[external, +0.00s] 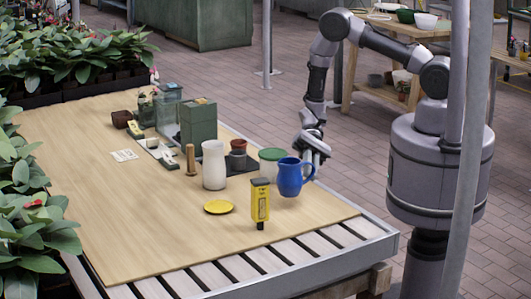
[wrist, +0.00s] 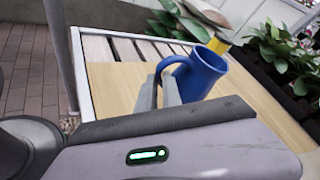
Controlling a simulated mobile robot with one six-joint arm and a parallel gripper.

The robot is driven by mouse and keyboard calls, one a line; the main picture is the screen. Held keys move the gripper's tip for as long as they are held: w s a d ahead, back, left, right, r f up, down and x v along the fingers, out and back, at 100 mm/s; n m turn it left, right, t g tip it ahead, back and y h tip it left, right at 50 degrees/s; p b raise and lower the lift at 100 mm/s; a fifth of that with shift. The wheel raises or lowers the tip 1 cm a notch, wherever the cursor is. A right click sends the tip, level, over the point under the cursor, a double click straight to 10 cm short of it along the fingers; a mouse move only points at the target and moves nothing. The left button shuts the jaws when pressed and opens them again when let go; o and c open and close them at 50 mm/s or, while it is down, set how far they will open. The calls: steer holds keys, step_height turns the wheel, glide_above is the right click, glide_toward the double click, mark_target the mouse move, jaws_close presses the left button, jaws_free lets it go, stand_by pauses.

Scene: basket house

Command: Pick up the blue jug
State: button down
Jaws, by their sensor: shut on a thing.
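The blue jug (external: 289,178) is upright near the right edge of the wooden table in the external view. Its handle points right, toward my gripper (external: 314,150). In the wrist view the jug (wrist: 203,76) is just beyond my gripper's fingers (wrist: 167,92), which are shut on its handle. The jug looks close to the tabletop; I cannot tell whether its base touches it.
A green-lidded container (external: 271,162) is close behind the jug, and a white vase (external: 214,166) is farther left. A yellow device (external: 260,201) and a yellow dish (external: 219,207) are in front. The table's left front area (external: 130,215) is clear.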

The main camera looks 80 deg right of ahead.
steer(key=s+d+r+p, duration=0.1)
steer(key=s+d+p, duration=0.2)
steer(key=s, duration=0.9)
steer(key=d, duration=0.2)
steer(key=shift+s+d+r, duration=0.15)
steer(key=shift+s+d, duration=0.15)
steer(key=shift+s, duration=0.05)
stand_by(1.8)
